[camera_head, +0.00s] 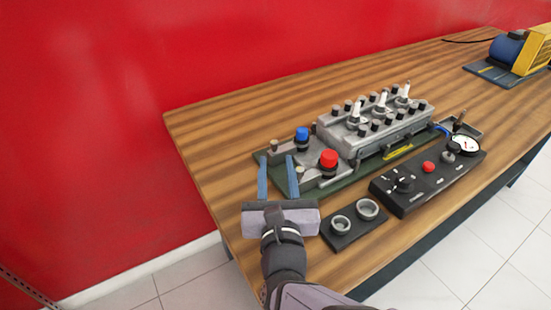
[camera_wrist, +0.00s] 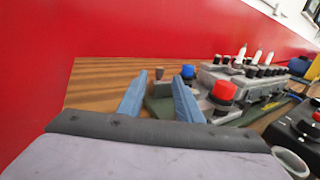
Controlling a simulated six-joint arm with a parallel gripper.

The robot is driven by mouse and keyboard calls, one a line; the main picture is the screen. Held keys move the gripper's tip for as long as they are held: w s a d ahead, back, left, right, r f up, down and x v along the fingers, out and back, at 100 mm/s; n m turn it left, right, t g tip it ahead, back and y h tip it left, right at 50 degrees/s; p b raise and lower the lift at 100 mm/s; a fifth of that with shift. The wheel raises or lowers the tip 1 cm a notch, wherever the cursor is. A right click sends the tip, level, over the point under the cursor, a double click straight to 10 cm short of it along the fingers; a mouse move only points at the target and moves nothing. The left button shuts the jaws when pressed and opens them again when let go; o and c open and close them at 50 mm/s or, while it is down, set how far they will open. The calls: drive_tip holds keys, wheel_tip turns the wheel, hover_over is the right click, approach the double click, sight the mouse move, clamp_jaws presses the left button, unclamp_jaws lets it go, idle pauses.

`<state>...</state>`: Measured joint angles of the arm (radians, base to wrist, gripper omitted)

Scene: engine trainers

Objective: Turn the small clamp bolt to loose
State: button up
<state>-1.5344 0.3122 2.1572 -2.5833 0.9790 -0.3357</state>
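My gripper (camera_head: 276,160) is open, with its two blue fingers apart and nothing held between them. It is at the left end of the engine trainer (camera_head: 335,178), pointing away over the table. A small grey-brown knob (camera_head: 275,146) stands upright just beyond the fingertips; in the wrist view the small knob (camera_wrist: 159,74) shows between the fingers, apart from both. It may be the small clamp bolt, but its marking is too small to read. A blue cap (camera_head: 302,134) and a larger red cap (camera_head: 329,159) stand to its right. The right finger partly hides the trainer's left end.
A grey engine block (camera_head: 375,125) with several upright plugs fills the trainer's right part. A black control panel (camera_head: 428,178) and a dark holder with two rings (camera_head: 342,224) lie in front. The wooden table (camera_head: 215,130) is bare at left; a red wall stands behind.

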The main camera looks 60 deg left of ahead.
sight(273, 146)
drive_tip(key=shift+v, duration=0.95)
drive_tip(key=a+m+t+h+p, duration=0.1)
drive_tip(key=a+r+m+t+h+p, duration=0.1)
drive_tip(key=a+m+t+p, duration=0.1)
drive_tip(key=a+r+m+t+h+p, duration=0.1)
drive_tip(key=a+t+p, duration=0.1)
drive_tip(key=shift+s+a, duration=0.1)
drive_tip(key=shift+a, duration=0.1)
drive_tip(key=shift+s+f+m+t+h+p, duration=0.3)
drive_tip(key=shift+m+t+h+p, duration=0.25)
drive_tip(key=shift+h, duration=0.35)
drive_tip(key=shift+s+d+f+m+t+h+p, duration=0.1)
drive_tip(key=shift+s+f+m+t+h+p, duration=0.3)
drive_tip(key=shift+f+h, duration=0.3)
drive_tip(key=shift+p+x, duration=0.55)
drive_tip(key=shift+x, duration=3.2)
drive_tip(key=shift+d+f, duration=0.1)
drive_tip(key=shift+f, duration=0.05)
